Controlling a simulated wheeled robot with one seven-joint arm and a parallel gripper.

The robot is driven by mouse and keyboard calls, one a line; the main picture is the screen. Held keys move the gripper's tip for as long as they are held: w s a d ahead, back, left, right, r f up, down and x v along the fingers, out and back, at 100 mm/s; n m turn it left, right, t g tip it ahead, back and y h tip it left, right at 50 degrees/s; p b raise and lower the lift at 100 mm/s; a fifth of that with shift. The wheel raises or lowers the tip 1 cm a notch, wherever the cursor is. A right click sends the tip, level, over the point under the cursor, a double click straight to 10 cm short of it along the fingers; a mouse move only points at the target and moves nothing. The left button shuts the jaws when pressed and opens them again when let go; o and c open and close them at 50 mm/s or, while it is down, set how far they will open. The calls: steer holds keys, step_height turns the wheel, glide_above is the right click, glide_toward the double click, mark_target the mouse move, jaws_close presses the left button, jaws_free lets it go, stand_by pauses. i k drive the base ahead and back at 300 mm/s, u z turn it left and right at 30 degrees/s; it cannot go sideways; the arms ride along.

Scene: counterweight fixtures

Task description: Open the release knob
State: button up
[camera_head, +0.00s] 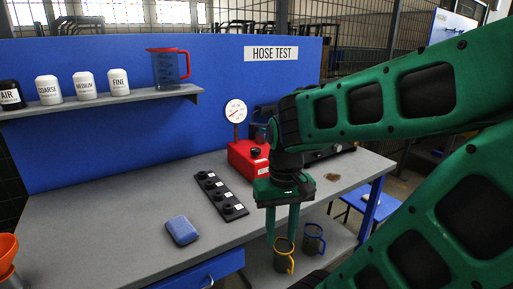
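A red box (247,160) with a round white gauge (236,111) stands at the back of the grey bench, and a small black knob (255,152) sits on it. I cannot tell for certain that this is the release knob, or how it is turned. My gripper (282,236) points down in front of and to the right of the red box, near the bench's front edge. Its two green fingers are apart with nothing visible between them. It is clear of the knob. My wrist and arm hide part of the area right of the box.
A black strip (219,196) with several black fittings and a blue pad (182,230) lie on the bench (110,225). A yellow-handled mug (281,262) and a blue-handled mug (312,242) are below my gripper. A shelf (100,102) holds jars and a red-rimmed jug (168,70).

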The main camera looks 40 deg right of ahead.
mark_target(255, 152)
steer(key=z, duration=0.05)
steer(key=k, duration=1.3)
steer(key=z, duration=0.95)
steer(key=i, duration=1.05)
steer(key=u, duration=0.05)
